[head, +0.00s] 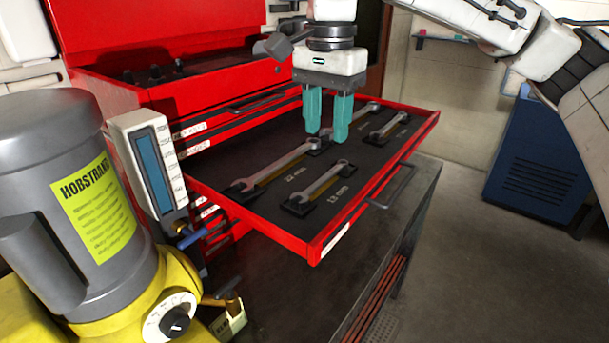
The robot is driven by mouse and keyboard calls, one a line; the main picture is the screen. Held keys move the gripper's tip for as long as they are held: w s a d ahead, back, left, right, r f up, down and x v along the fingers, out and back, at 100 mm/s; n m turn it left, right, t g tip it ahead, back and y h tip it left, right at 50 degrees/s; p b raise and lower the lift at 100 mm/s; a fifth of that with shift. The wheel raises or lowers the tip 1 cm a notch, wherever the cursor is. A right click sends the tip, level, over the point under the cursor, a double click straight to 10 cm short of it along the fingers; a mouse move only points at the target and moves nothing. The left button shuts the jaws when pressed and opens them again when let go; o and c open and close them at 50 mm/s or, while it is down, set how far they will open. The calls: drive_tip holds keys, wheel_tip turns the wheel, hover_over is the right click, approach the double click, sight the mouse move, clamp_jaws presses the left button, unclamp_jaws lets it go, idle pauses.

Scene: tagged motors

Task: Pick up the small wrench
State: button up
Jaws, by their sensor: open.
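My gripper (327,135) has two teal fingers pointing down, apart with nothing between them. It is over the open red drawer (310,247), near the upper end of a long silver wrench (277,169). A shorter silver wrench (322,181) lies in front of and to the right of the long one, beside a label that seems to read 13 mm. Another short wrench (388,126) lies farther back on the right. A further wrench (366,110) behind it is partly hidden by my gripper. I cannot tell whether the fingertips touch anything.
The drawer extends from a red tool chest (110,95) on a dark workbench (270,295). A grey and yellow motor (50,160) with a yellow label stands at the front left, beside a white gauge (150,165). A blue cabinet (535,150) stands at the right. Floor between is clear.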

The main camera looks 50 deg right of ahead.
hover_over(319, 181)
drive_tip(key=f, duration=0.4)
drive_tip(key=shift+s+d+f, duration=0.1)
drive_tip(key=shift+s+f, duration=0.2)
drive_tip(key=shift+f, duration=0.1)
drive_tip(key=shift+w+f+p, duration=0.15)
drive_tip(key=shift+f+p, duration=0.15)
drive_tip(key=shift+f, duration=1)
drive_tip(key=shift+w+f+p, duration=0.15)
drive_tip(key=shift+f+p, duration=0.15)
drive_tip(key=shift+f, duration=0.95)
clamp_jaws()
